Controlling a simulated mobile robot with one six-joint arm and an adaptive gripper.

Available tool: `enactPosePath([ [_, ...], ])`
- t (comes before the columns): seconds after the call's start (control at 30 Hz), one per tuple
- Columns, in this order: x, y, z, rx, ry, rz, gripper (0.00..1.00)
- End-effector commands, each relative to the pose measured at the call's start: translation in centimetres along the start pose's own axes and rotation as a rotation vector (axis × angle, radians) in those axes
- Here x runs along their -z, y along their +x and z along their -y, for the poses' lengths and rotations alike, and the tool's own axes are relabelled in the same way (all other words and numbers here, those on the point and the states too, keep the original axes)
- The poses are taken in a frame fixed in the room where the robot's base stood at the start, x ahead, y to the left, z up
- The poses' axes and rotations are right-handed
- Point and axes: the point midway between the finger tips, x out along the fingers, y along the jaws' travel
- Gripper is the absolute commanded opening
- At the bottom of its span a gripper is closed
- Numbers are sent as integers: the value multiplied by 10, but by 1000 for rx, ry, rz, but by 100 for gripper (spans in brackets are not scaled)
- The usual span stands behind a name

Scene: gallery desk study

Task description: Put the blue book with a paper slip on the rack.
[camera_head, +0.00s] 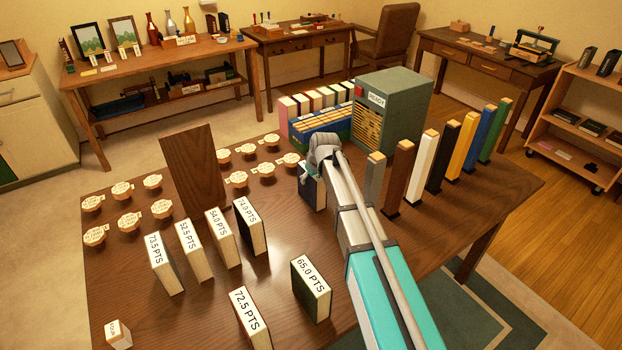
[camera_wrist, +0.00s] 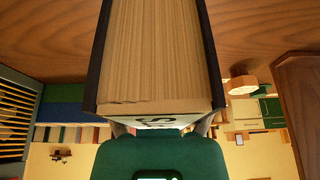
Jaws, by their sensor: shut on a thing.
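My gripper (camera_head: 314,165) is shut on an upright dark-blue book (camera_head: 311,194) over the middle of the brown desk. In the wrist view, the book's cream pages (camera_wrist: 158,55) and dark covers fill the upper middle, with part of a white label at the held end. The gripper (camera_wrist: 160,130) has one finger at each side of that end. My arm hides part of the book in the head view. I cannot tell whether its foot touches the desk, and no paper slip can be made out. A blue rack-like unit (camera_head: 321,146) with a row of books stands behind the gripper.
A green-grey cabinet (camera_head: 400,105) stands behind my arm. Several tall coloured blocks (camera_head: 427,158) line the right. A brown panel (camera_head: 193,167), small round labelled pieces (camera_head: 238,180) and several books with points labels (camera_head: 250,225) occupy the left and front. Bare desk (camera_head: 290,245) lies between them.

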Motion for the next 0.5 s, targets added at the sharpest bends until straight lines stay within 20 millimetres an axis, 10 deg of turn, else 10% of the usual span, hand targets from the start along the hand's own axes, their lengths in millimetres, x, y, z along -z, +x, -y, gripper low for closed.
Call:
enactPosePath([
  [0.07, -1, 3, 0, 0, 0, -1, 13],
  [0.1, -1, 3, 0, 0, 0, 0, 76],
  [0.2, -1, 2, 0, 0, 0, 0, 95],
  [0.5, -1, 2, 0, 0, 0, 0, 100],
])
